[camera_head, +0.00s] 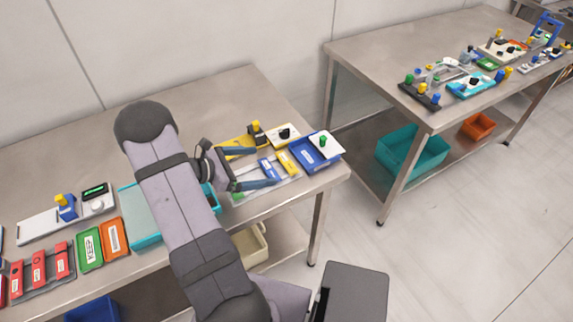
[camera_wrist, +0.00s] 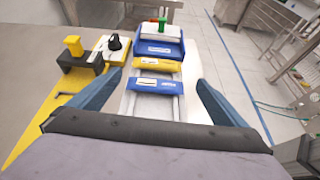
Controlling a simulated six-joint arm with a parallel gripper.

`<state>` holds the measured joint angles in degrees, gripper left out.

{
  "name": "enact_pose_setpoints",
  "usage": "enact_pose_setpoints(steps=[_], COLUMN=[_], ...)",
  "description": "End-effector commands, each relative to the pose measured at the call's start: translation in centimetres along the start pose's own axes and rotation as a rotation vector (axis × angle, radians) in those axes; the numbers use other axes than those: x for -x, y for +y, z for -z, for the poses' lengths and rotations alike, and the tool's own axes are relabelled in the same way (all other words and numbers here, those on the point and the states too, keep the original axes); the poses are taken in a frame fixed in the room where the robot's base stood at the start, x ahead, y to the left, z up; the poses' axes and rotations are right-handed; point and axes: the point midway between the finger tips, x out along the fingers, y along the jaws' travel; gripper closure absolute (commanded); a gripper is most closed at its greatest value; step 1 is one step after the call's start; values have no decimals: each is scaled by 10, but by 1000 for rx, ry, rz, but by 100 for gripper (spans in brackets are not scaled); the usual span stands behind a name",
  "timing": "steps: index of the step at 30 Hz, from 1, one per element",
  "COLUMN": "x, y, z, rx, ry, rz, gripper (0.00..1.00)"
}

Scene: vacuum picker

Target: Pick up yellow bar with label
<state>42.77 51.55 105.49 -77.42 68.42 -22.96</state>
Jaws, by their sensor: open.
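The yellow bar with a label (camera_head: 286,162) lies on a light grey tray (camera_head: 241,198) near the right end of the near table. In the wrist view the yellow bar (camera_wrist: 157,65) lies crosswise beyond a blue bar (camera_wrist: 155,85) with a label. The blue bar (camera_head: 267,168) is just left of it in the head view. My gripper (camera_head: 263,168) is over the tray; it also shows in the wrist view (camera_wrist: 158,88). Its blue-grey fingers are wide apart, with the blue bar between them, nothing held. The yellow bar is a little beyond the fingertips.
A blue tray (camera_head: 306,160) with a white part and green knob stands just past the yellow bar. A yellow plate (camera_wrist: 30,133) with a black block, and a white box (camera_wrist: 112,58) with a black knob, stand left in the wrist view.

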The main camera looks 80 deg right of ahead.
Motion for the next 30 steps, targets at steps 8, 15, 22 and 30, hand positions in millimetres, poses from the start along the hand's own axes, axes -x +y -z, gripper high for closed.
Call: enact_pose_setpoints(steps=[8, 15, 22, 30], x=[-18, -34, -39, -65], y=[5, 5, 5, 4], z=[-2, -4, -3, -7], rx=[38, 36, 36, 36], ry=[-41, -39, -38, -38], rz=[-8, -7, -7, -4], gripper=[3, 3, 3, 3])
